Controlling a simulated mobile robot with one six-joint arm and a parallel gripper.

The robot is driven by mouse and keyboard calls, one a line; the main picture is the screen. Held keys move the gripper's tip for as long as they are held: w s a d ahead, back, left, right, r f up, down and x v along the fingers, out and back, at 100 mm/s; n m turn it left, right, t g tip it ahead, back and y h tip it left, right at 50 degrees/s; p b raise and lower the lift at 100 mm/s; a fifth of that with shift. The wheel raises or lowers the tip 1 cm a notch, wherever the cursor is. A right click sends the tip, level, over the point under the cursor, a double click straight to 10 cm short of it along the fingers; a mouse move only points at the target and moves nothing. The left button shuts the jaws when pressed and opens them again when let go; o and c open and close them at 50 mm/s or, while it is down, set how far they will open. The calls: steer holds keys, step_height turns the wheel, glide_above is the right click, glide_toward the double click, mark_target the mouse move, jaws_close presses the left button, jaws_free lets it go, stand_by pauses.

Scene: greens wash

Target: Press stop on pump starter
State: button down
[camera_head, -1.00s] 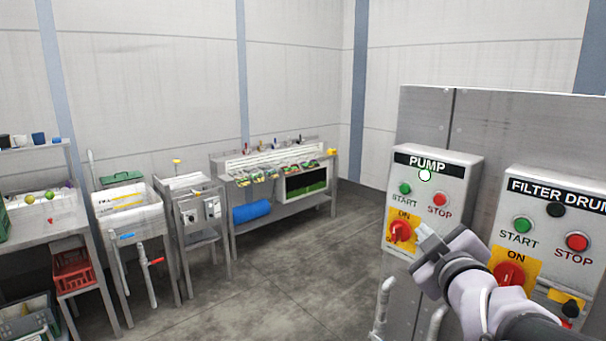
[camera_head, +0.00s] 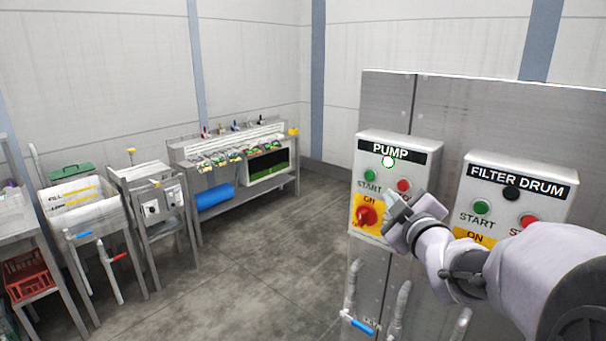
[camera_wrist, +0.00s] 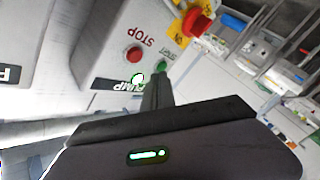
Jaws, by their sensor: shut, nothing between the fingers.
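The pump starter (camera_head: 418,172) is a light grey box with a black PUMP label, at right of centre in the head view. Its red stop button (camera_head: 404,185) sits right of the green start button (camera_head: 370,175). A pale lit lamp (camera_head: 388,161) is above them. A red rotary switch (camera_head: 366,216) on a yellow plate is below. My gripper (camera_head: 391,197) is shut and empty, just in front of the box, its tips just below the stop button and covering the STOP lettering. The wrist view shows the stop button (camera_wrist: 133,54) left of the fingers; contact is not visible.
The filter drum starter (camera_head: 515,190) is close on the right, partly behind my arm. Pipes with a blue-handled valve (camera_head: 358,325) run below the pump box. Benches and a sink (camera_head: 85,215) stand at left. The floor between is clear.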

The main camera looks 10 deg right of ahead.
mark_target(403, 186)
steer(key=shift+w+d, duration=1)
steer(key=shift+d, duration=0.25)
steer(key=shift+d, duration=0.1)
stand_by(1.1)
steer(key=shift+w+d, duration=0.25)
steer(key=shift+w+d, duration=0.3)
steer(key=shift+d, duration=0.05)
stand_by(0.7)
stand_by(0.3)
steer(key=shift+s+a+b, duration=0.55)
steer(key=shift+a+b, duration=0.1)
